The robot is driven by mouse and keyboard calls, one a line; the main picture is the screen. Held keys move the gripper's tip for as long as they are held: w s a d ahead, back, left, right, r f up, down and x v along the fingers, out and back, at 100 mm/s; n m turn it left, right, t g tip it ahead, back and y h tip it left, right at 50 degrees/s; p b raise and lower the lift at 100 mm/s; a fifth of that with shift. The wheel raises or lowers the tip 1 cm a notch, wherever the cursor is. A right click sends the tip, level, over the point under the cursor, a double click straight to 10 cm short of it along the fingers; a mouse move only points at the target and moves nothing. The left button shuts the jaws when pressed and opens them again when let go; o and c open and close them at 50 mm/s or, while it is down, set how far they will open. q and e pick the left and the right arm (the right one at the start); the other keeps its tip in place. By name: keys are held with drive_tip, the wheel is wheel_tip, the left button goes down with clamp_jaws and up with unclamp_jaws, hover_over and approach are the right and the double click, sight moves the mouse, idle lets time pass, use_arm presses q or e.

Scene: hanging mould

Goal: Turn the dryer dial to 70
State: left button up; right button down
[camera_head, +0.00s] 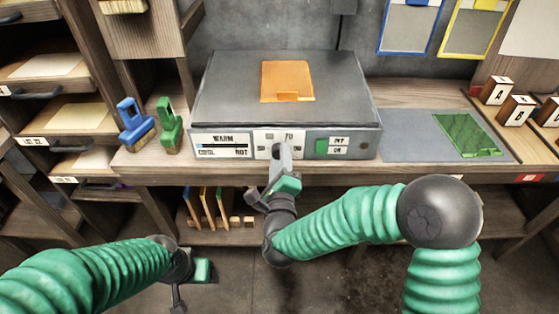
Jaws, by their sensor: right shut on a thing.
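The dryer (215,100) is a grey box on the bench, with an orange mould (287,78) lying on its top. Its front panel has a "WARM" scale on the left, a dial panel (268,137) with numbers in the middle, and a green switch at right. A "70" shows at the dial panel's upper right. My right gripper (281,152) is at the middle of this panel, shut on the dial, which it hides. The dial's pointing direction cannot be seen. My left gripper (190,290) is low at left, away from the dryer; its fingers are unclear.
Blue (135,122) and green (169,124) brush-like tools stand left of the dryer. A green sheet (468,134) lies on a grey mat (400,150) at right, near lettered wooden blocks (515,108). Shelves with trays line the left side.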

drive_tip(key=shift+s+f, duration=0.1)
drive_tip(key=shift+f, duration=0.35)
drive_tip(key=c, duration=1.1)
unclamp_jaws()
drive_tip(key=shift+d, duration=0.1)
drive_tip(key=shift+o, duration=0.8)
drive_tip(key=shift+r, duration=0.2)
drive_tip(key=shift+r, duration=0.1)
